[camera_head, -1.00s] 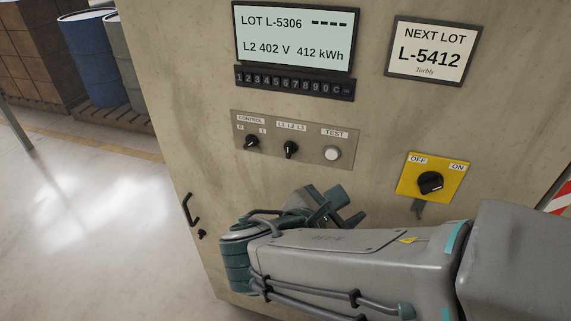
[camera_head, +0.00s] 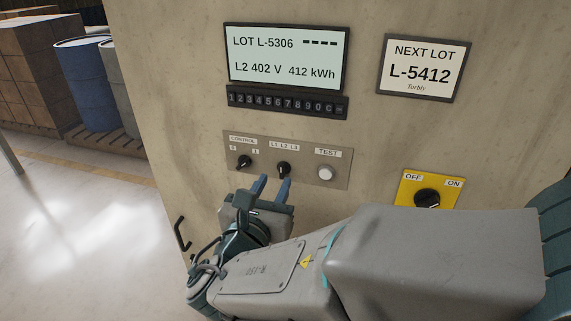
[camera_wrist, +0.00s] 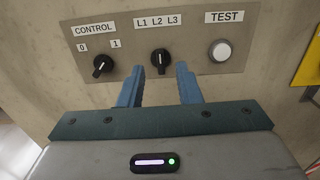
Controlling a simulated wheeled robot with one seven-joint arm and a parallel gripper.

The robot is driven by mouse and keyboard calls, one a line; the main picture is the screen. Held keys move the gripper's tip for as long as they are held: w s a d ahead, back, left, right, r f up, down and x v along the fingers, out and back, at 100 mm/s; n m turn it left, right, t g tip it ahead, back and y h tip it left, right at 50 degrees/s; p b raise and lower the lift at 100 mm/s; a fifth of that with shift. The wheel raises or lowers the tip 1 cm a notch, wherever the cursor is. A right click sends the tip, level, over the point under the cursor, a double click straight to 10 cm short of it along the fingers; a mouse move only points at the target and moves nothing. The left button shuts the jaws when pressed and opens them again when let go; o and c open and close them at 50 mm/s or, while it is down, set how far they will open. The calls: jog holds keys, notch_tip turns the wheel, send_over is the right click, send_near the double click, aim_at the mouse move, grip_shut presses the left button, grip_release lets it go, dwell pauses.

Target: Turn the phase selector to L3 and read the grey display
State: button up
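The phase selector (camera_head: 284,169) is a small black knob under the labels L1 L2 L3 on a grey plate. It also shows in the wrist view (camera_wrist: 160,60), where its white mark points up, close to L2. The grey display (camera_head: 287,58) reads "LOT L-5306", four dashes, "L2 402 V" and "412 kWh". My gripper (camera_head: 272,186) is open and empty, with two blue fingers just below the selector. In the wrist view my gripper (camera_wrist: 158,78) has one finger on each side of the knob's lower part; contact cannot be told.
The control knob (camera_head: 244,162) is left of the selector and the white test button (camera_head: 325,173) is right. A keypad (camera_head: 287,102) sits under the display. A yellow OFF/ON switch (camera_head: 427,198) and a "NEXT LOT L-5412" sign (camera_head: 420,69) are farther right.

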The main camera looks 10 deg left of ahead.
aim_at(281, 170)
jog(key=shift+w+d, duration=0.2)
jog(key=shift+w, duration=1.85)
grip_shut()
